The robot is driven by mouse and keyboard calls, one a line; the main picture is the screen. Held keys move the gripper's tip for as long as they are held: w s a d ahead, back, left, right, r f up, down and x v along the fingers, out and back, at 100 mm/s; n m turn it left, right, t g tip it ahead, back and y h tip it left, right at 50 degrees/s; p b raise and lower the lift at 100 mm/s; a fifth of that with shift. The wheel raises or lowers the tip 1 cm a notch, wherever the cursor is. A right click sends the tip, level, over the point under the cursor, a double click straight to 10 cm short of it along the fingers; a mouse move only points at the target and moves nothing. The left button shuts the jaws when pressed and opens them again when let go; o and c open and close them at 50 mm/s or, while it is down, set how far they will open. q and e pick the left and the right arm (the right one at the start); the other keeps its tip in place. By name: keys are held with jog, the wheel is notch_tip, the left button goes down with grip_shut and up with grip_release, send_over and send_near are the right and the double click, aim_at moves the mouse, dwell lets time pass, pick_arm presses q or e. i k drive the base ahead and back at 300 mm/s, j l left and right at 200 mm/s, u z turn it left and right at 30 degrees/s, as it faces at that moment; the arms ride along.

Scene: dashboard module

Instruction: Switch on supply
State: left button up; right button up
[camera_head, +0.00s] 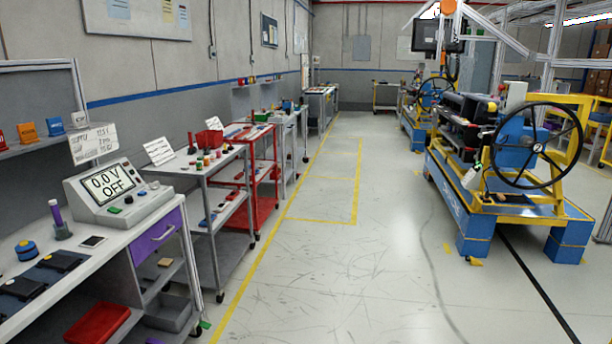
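The supply (118,192) is a light grey box with a sloped front, standing at the far end of the workbench on the left. Its screen (110,184) reads "0.0 V OFF". Below the screen on its front are a green button (115,210), a dark knob (128,199) and smaller controls towards the right side. A white sign with handwriting (93,144) stands behind it, its words only partly readable. Neither of my grippers is in view.
The workbench (60,290) also holds a phone-like device (93,242), dark flat boxes and a purple-topped tool (58,218). Grey and red carts (262,180) line the wall beyond. A blue and yellow wheel rig (510,170) stands right. The floor between is clear.

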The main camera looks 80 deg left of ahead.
aim_at(113, 209)
jog(key=u, duration=3.95)
